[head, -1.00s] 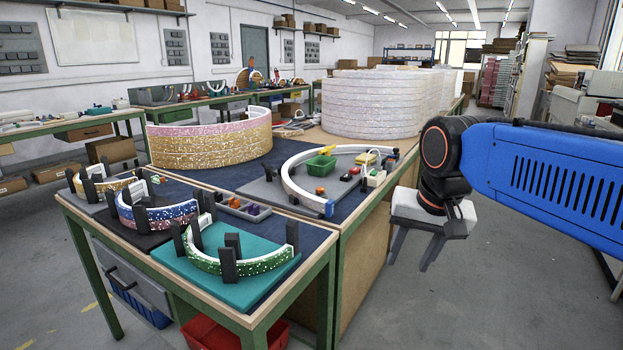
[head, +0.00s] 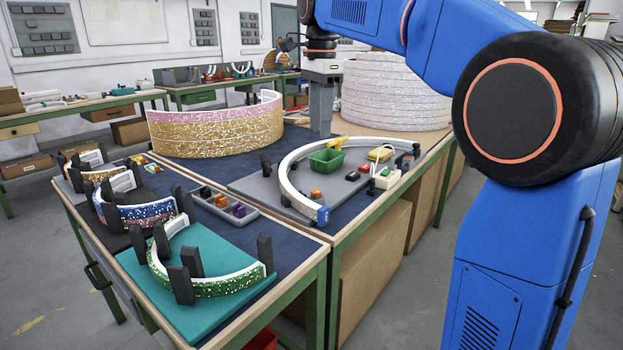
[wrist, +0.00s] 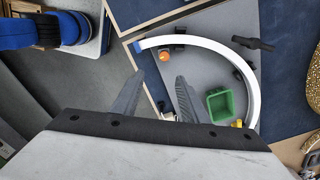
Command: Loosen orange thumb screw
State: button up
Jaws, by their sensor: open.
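The orange thumb screw (head: 316,194) sits inside the near end of a white arc (head: 290,178) on a grey board. In the wrist view the orange thumb screw (wrist: 165,56) is round and shows just beyond the fingertips, near the arc's blue end (wrist: 138,48). My gripper (head: 320,130) hangs pointing down above the bench. In the wrist view my gripper (wrist: 162,75) has its two fingers apart, with nothing between them. The thumb screw is clear of both fingers.
A green bin (head: 326,160) stands inside the arc, with a yellow item (head: 380,154) and a red one (head: 352,176) nearby. Black posts stand beside the arc. A glittery curved wall (head: 215,135) is at the left, and a teal board (head: 215,285) is in front.

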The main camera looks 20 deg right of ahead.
aim_at(316, 191)
jog(key=f, duration=0.5)
jog(key=w+f, duration=0.1)
jog(key=f, duration=1.1)
jog(key=shift+w+a, duration=0.2)
grip_shut()
